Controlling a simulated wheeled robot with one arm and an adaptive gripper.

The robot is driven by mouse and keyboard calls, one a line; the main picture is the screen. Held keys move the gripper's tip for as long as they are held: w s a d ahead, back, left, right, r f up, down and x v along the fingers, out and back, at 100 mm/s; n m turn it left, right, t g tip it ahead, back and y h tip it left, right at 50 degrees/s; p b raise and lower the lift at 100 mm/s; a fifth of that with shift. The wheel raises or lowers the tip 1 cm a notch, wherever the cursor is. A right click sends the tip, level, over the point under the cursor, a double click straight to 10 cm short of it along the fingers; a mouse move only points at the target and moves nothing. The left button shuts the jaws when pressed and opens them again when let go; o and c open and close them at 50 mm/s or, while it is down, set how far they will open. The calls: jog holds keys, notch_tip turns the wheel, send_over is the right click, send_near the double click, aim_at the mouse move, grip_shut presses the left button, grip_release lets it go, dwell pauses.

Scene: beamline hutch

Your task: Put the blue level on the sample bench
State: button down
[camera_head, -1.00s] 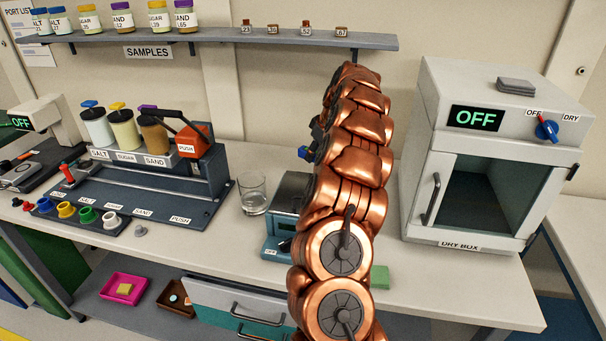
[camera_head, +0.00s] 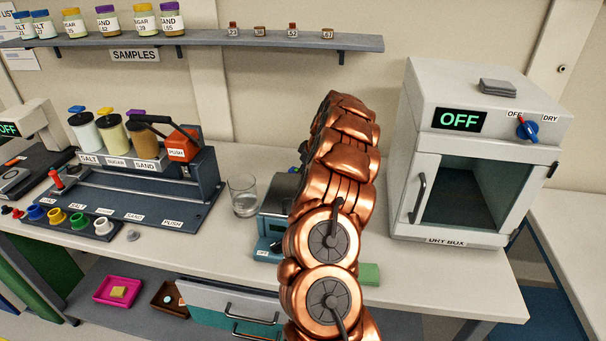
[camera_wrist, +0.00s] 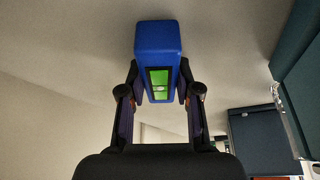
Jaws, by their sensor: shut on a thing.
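The blue level (camera_wrist: 157,38), a blue block with a green vial window on its end, is held between the two dark fingers of my gripper (camera_wrist: 159,82) in the wrist view. The fingers press on its left and right sides. In the head view my copper arm hides most of the gripper, and I cannot clearly make out the level there. The sample bench (camera_head: 430,279) is the long pale bench running across the head view, with my arm in front of its middle.
The dry box (camera_head: 480,150) stands on the bench at right. A glass beaker (camera_head: 243,195) and a teal device (camera_head: 268,247) are left of my arm, with a dosing rack (camera_head: 150,195) farther left. A green block (camera_head: 370,274) lies by the front edge. Bare bench shows at front right.

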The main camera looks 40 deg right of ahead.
jog(key=shift+f, duration=0.15)
jog(key=c, duration=0.8)
grip_release()
jog(key=shift+r, duration=0.25)
jog(key=a+b+v, duration=0.1)
jog(key=b+v, duration=0.2)
jog(key=v, duration=0.8)
jog(key=shift+s+d+r, duration=0.2)
jog(key=shift+d+r, duration=0.2)
jog(key=shift+d, duration=0.1)
